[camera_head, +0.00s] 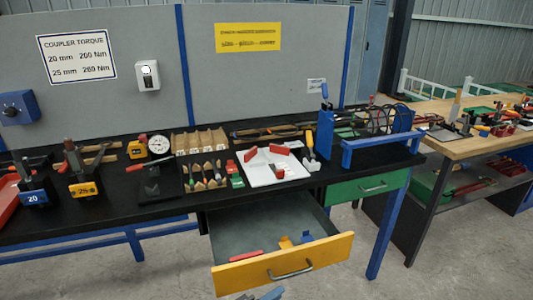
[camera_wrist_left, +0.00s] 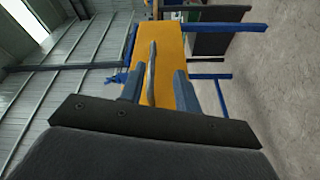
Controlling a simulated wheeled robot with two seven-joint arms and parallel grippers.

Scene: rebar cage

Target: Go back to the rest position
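My left gripper (camera_head: 263,293) shows only as grey-blue fingertips at the bottom edge of the head view, just below the yellow drawer (camera_head: 240,277). The drawer is pulled out from under the black workbench (camera_head: 110,205). Its metal handle (camera_head: 290,273) is on the front. In the left wrist view my left gripper (camera_wrist_left: 158,78) has its fingers apart, with the handle (camera_wrist_left: 152,75) seen in the space between them against the yellow front (camera_wrist_left: 171,65). Neither finger appears to touch the handle. My right gripper is in neither view.
Red, orange and blue items (camera_head: 285,243) lie in the open drawer. A closed green drawer (camera_head: 367,187) is beside it. The bench top holds a white tray (camera_head: 262,175), a dial gauge (camera_head: 159,144) and a blue frame (camera_head: 380,146). A wooden table (camera_head: 470,147) stands right. Floor in front is clear.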

